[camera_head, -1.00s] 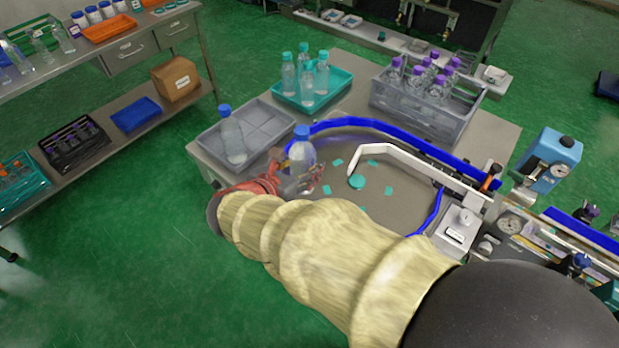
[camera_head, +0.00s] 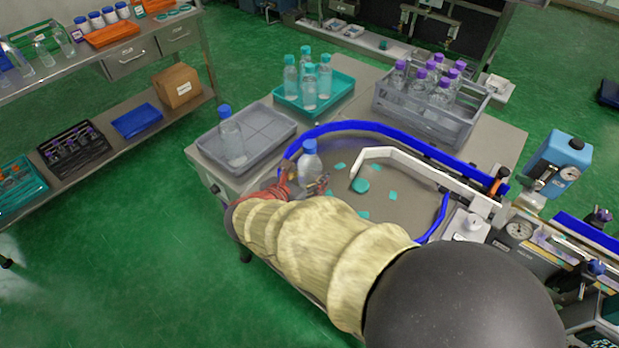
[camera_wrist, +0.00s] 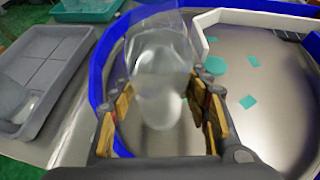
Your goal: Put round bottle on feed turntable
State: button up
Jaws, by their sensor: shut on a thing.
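A clear round bottle with a blue cap (camera_head: 310,165) is upright at the left part of the feed turntable (camera_head: 390,205), the grey disc inside the blue rail. My gripper (camera_head: 308,186) is shut on this bottle from the near side. In the wrist view the bottle (camera_wrist: 160,75) stands between the two yellow-padded fingers (camera_wrist: 163,115), over the turntable surface (camera_wrist: 270,110). I cannot tell whether its base touches the disc. A second blue-capped bottle (camera_head: 232,142) stands in the grey tray (camera_head: 268,128) to the left.
Teal-capped bottles (camera_head: 308,84) stand in a teal tray (camera_head: 341,88) behind. A grey crate (camera_head: 425,118) holds several purple-capped bottles. A white curved guide (camera_head: 405,160) and teal scraps (camera_head: 360,186) are on the turntable. The blue rail (camera_head: 385,128) curves around it.

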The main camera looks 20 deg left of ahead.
jog(key=o, duration=1.6)
jog(key=shift+f, duration=0.15)
jog(key=shift+o, duration=0.3)
jog(key=shift+s+r, duration=0.2)
jog(key=shift+r, duration=0.15)
jog(key=p+v, duration=0.3)
jog(key=v, duration=0.8)
jog(key=shift+s, duration=0.3)
